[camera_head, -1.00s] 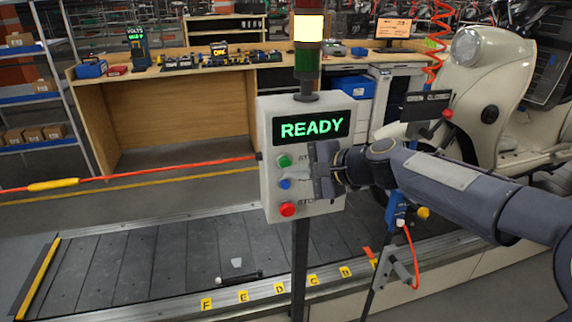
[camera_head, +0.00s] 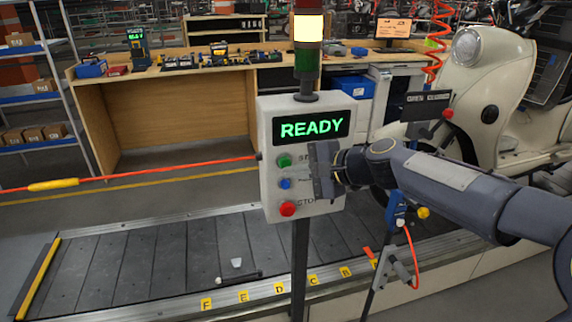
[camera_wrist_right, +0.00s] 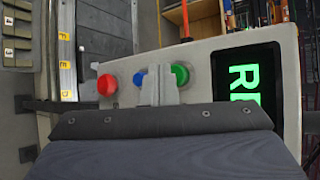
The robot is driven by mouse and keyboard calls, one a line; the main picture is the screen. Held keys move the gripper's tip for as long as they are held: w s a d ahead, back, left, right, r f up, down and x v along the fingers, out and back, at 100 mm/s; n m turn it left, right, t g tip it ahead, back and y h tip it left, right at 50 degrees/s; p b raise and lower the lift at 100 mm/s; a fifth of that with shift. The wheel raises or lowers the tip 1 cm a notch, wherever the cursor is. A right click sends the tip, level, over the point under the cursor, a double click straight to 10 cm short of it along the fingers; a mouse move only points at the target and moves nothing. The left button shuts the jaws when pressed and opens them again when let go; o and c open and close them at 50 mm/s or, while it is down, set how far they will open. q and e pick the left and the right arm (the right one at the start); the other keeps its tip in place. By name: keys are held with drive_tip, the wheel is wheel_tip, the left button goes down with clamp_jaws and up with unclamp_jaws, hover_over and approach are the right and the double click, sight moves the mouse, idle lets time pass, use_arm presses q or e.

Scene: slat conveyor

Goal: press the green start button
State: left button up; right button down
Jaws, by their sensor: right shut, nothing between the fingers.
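The green start button (camera_head: 284,161) is on the front of a grey control box (camera_head: 271,197), under a screen (camera_head: 311,127) reading READY. A blue button (camera_head: 285,183) and a red button (camera_head: 288,208) sit below it. My right gripper (camera_head: 318,170) is shut and empty, in front of the box and to the right of the buttons. Whether the fingers touch the box is unclear. My left gripper is out of view.
The box stands on a dark post (camera_head: 300,265) with a lit stack lamp (camera_head: 308,30) above. The slat conveyor (camera_head: 130,265) runs behind the post, with yellow letter tags along its edge. A cream scooter (camera_head: 470,100) stands at the right.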

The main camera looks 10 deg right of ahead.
drive_tip(key=shift+w, duration=0.15)
drive_tip(key=shift+w, duration=0.3)
